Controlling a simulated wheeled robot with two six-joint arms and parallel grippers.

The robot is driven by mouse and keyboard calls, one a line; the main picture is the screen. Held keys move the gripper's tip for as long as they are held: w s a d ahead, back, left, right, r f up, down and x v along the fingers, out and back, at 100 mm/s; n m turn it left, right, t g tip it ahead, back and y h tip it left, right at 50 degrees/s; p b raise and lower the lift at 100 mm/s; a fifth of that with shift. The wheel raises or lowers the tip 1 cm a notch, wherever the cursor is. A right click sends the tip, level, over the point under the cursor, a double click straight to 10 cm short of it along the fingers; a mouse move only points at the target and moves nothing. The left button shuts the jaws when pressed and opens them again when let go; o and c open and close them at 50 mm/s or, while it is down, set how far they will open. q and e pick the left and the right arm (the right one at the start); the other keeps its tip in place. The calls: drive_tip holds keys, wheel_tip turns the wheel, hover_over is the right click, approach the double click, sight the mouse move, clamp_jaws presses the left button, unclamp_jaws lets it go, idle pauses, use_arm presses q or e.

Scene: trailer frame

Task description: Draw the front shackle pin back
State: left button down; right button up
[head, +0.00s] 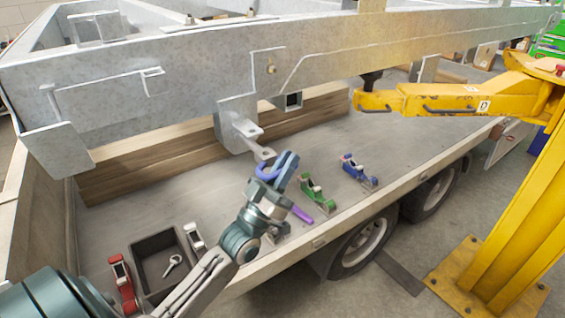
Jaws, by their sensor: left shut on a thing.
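My left gripper (282,168) is shut beside the hanging bracket of the grey frame, at the middle of the head view. A bright blue curved piece (266,172), seemingly part of the shackle, shows between its jaws and the bracket's lower lug (263,154). The jaws appear closed on this blue piece. A pin cannot be made out apart from it, as the gripper covers that spot. The upper lug (246,129) is bare and in plain view. My right gripper is not in view.
Several coloured clamps stand along the deck edge: red (122,280), white (193,236), purple-handled (301,215), green (318,194) and blue (357,172). A dark tray (147,244) holds a silver ring-ended piece (172,265). The grey frame (200,76) overhangs the deck. A yellow hoist (450,99) stands right.

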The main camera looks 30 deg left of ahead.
use_arm(q)
drive_tip(key=shift+d, duration=0.1)
drive_tip(key=c, duration=1.7)
unclamp_jaws()
drive_tip(key=shift+f, duration=0.1)
drive_tip(key=shift+s, duration=0.1)
drive_tip(key=b+v, duration=0.3)
drive_tip(key=v, duration=0.7)
drive_tip(key=shift+s+f, duration=0.15)
drive_tip(key=shift+s, duration=0.1)
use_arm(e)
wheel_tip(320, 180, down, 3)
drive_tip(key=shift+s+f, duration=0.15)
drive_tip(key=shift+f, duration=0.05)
use_arm(q)
drive_tip(key=shift+f, duration=0.1)
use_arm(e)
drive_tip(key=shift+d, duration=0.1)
